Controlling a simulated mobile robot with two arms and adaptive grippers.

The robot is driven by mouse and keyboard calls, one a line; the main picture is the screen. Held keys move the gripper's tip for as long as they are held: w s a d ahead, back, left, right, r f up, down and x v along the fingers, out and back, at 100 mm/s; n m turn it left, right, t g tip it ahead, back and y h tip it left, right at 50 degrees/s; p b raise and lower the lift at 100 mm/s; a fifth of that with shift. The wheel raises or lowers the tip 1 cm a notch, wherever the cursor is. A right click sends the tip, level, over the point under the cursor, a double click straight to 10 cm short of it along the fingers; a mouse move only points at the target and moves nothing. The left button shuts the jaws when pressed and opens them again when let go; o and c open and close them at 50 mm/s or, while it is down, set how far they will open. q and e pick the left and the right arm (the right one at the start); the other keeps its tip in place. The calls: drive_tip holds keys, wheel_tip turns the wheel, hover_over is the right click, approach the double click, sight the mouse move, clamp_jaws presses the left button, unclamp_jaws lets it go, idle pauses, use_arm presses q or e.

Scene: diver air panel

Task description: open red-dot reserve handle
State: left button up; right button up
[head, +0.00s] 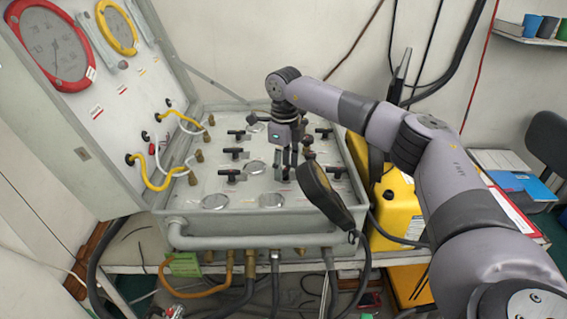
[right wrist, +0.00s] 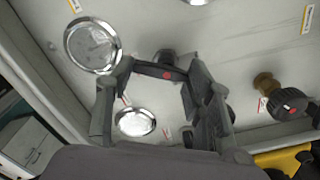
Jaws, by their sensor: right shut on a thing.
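My left gripper is not in view.
Several black T-handles (head: 235,152) and round gauges (head: 215,201) surround the gripper. A black handset (head: 325,195) hangs at the panel's right front. A pipe rail (head: 250,241) runs along the front edge. A yellow case (head: 398,205) stands right of the panel.

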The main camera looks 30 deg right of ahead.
sight(286, 171)
drive_tip(key=n, duration=0.5)
drive_tip(key=shift+d+r, duration=0.1)
drive_tip(key=shift+d, duration=0.15)
drive_tip(key=shift+n, duration=0.3)
drive_tip(key=shift+r, duration=0.1)
drive_tip(key=o, duration=0.9)
drive_tip(key=shift+c, duration=0.2)
drive_tip(key=o, duration=0.3)
drive_tip(key=shift+r, duration=0.2)
drive_tip(key=shift+o, duration=0.4)
wheel_tip(286, 171, up, 11)
drive_tip(key=shift+s+a, duration=0.1)
